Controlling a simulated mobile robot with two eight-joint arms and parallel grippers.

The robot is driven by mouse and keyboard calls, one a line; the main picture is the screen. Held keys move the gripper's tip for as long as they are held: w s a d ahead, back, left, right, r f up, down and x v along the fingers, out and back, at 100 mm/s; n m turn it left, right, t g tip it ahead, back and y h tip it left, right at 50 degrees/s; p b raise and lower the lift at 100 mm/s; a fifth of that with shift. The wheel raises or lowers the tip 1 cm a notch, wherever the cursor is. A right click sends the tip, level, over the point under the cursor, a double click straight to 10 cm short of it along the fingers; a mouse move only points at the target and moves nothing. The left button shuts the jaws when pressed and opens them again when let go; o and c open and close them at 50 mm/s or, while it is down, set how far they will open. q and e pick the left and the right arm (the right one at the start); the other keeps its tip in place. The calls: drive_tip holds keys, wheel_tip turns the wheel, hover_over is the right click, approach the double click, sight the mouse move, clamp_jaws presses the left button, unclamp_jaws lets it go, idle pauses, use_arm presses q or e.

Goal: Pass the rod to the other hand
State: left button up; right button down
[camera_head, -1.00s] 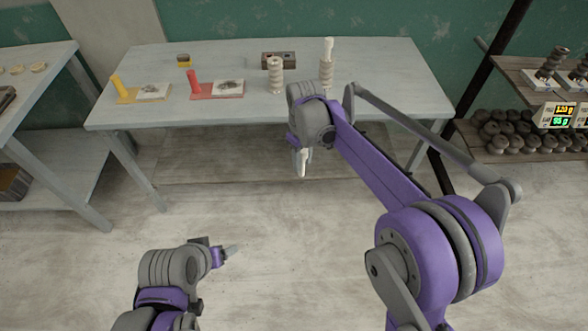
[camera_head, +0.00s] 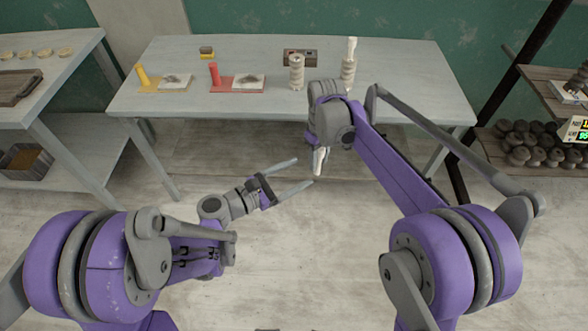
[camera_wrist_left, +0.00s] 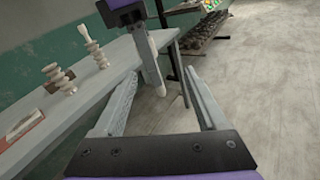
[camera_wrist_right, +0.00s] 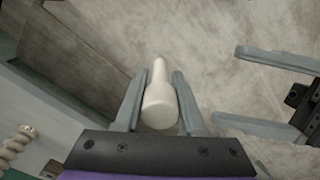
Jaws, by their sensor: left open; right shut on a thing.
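The rod (camera_head: 318,162) is white, with a thicker rounded end and a thinner end. My right gripper (camera_wrist_right: 160,95) is shut on it, and the thicker part (camera_wrist_right: 160,108) sits between the fingers in the right wrist view. In the head view the rod points down, in front of the table. My left gripper (camera_head: 303,172) is open and empty, its two fingers pointing right toward the rod and just short of it. In the left wrist view the rod (camera_wrist_left: 158,80) shows ahead, between the open fingers (camera_wrist_left: 160,85). The left fingers also show at right in the right wrist view (camera_wrist_right: 285,90).
A grey table (camera_head: 200,104) stands behind the arms. It carries a yellow board (camera_head: 150,87), a red board (camera_head: 222,87), a dark box (camera_head: 300,57) and two ribbed stacks (camera_head: 296,72). A shelf with dark round lumps (camera_head: 530,145) is at right. The floor below the grippers is clear.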

use_arm(q)
drive_tip(key=w+d+n, duration=0.2)
drive_tip(key=w+d, duration=0.6)
drive_tip(key=d, duration=0.1)
drive_tip(key=shift+w+r+t+h, duration=0.15)
drive_tip(key=shift+w+t+h, duration=0.05)
drive_tip(key=shift+t+h, duration=0.2)
drive_tip(key=shift+d, duration=0.1)
drive_tip(key=shift+s+d, duration=0.1)
clamp_jaws()
use_arm(e)
drive_tip(key=shift+c, duration=2.1)
unclamp_jaws()
drive_tip(key=shift+r, duration=0.15)
